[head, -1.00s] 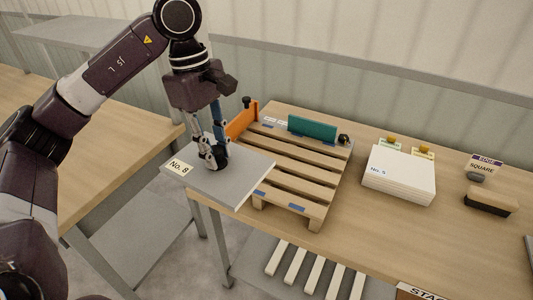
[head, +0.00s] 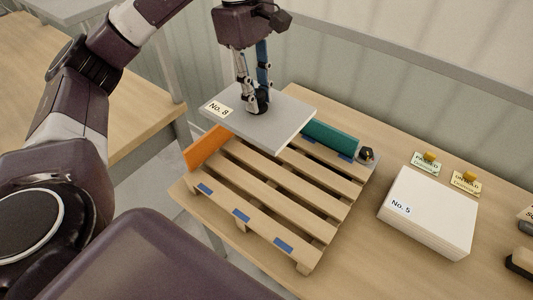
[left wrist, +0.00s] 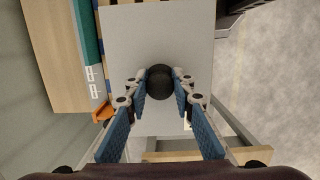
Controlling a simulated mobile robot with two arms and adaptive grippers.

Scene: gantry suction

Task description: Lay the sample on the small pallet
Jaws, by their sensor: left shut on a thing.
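The sample is a flat grey plate (head: 285,124) with a "No. 8" label and a dark round knob (left wrist: 159,82) on top. My left gripper (head: 258,106) is shut on that knob and holds the plate over the far left part of the small pallet (head: 291,196). The plate looks raised above the slats, but the exact gap is hard to tell. The pallet is wooden, with blue marks on its near edge, an orange stop (head: 206,149) on its left and a green stop (head: 330,138) at its back. The plate hides the pallet's far left corner. My right gripper is not in view.
A white stack labelled "No. 5" (head: 428,212) stands right of the pallet. Two small tags with yellow knobs (head: 430,157) lie behind it. A dark knob (head: 367,154) sits at the pallet's back right corner. The bench is clear between pallet and stack.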

